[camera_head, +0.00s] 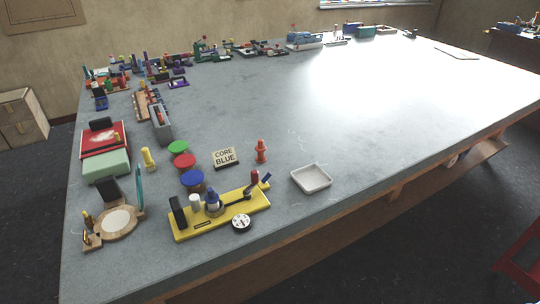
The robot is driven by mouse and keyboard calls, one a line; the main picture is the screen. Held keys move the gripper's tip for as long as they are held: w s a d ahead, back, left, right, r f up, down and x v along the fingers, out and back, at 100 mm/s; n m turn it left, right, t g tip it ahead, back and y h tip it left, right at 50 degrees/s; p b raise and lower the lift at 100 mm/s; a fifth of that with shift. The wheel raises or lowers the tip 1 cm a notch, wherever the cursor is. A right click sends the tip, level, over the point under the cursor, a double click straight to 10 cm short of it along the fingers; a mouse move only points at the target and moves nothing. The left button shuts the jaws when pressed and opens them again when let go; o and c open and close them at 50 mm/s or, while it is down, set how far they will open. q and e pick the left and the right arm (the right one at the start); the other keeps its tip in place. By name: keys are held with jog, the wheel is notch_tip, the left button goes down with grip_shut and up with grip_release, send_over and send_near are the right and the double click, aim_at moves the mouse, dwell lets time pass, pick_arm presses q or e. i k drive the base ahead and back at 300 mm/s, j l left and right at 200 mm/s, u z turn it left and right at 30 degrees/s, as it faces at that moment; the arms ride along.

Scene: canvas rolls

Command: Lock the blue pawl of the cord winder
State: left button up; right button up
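A yellow-based device (228,220), which looks like the cord winder, lies near the table's front edge at lower centre. It carries a black upright block (178,211), a white cylinder (195,202), a blue-topped part (212,200) and a dark lever reaching right. Neither of my grippers shows in the head view.
A round dial (241,223) sits at the device's front edge. Red, green and blue discs, a "CORE BLUE" sign (225,158), an orange figure (261,150) and a white tray (311,178) are close by. A wooden stand (104,233) is left. The table's middle is clear.

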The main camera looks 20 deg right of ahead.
aim_at(268, 176)
jog(key=i+l+z, duration=0.25)
jog(key=i+l, duration=0.65)
jog(key=k+j+z, duration=0.1)
jog(key=k+z, duration=0.65)
jog(key=k+l+z, duration=0.4)
jog(key=l, duration=0.15)
jog(key=i, duration=0.05)
